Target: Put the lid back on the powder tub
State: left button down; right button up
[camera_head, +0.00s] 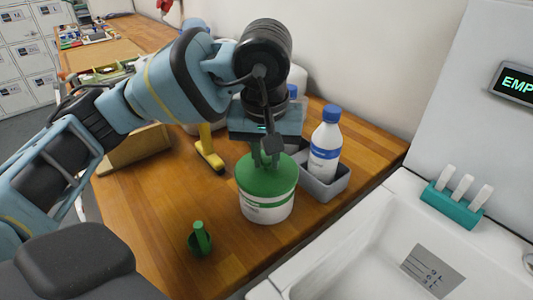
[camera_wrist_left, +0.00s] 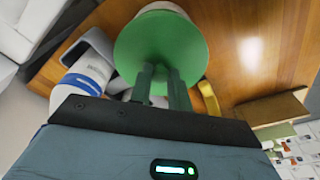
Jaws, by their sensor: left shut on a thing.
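The powder tub (camera_head: 266,208) is white with a green-striped label and stands upright on the wooden bench. The green lid (camera_head: 265,178) is over its mouth and looks about level; I cannot tell whether it is fully seated. My left gripper (camera_head: 266,158) comes from above and is shut on the lid's upper side. In the left wrist view the fingers (camera_wrist_left: 164,80) meet the lid (camera_wrist_left: 160,48), which hides most of the tub (camera_wrist_left: 163,7). My right gripper is not in view.
A small green scoop-like item (camera_head: 200,238) lies front left of the tub. A grey caddy (camera_head: 325,186) with a blue-capped white bottle (camera_head: 325,145) stands close on the right. A yellow-handled item (camera_head: 209,152) is behind left. A white sink (camera_head: 375,240) borders the bench.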

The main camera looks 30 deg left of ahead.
pick_arm(q)
jog(key=c, duration=0.7)
grip_release()
jog(key=shift+c, duration=0.2)
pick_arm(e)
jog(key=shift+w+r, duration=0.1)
pick_arm(q)
jog(key=shift+r+p, duration=1.85)
jog(key=shift+r, duration=1.7)
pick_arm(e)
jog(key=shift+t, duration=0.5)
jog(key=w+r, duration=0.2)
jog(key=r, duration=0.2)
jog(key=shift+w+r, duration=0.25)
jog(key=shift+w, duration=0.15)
pick_arm(q)
grip_shut()
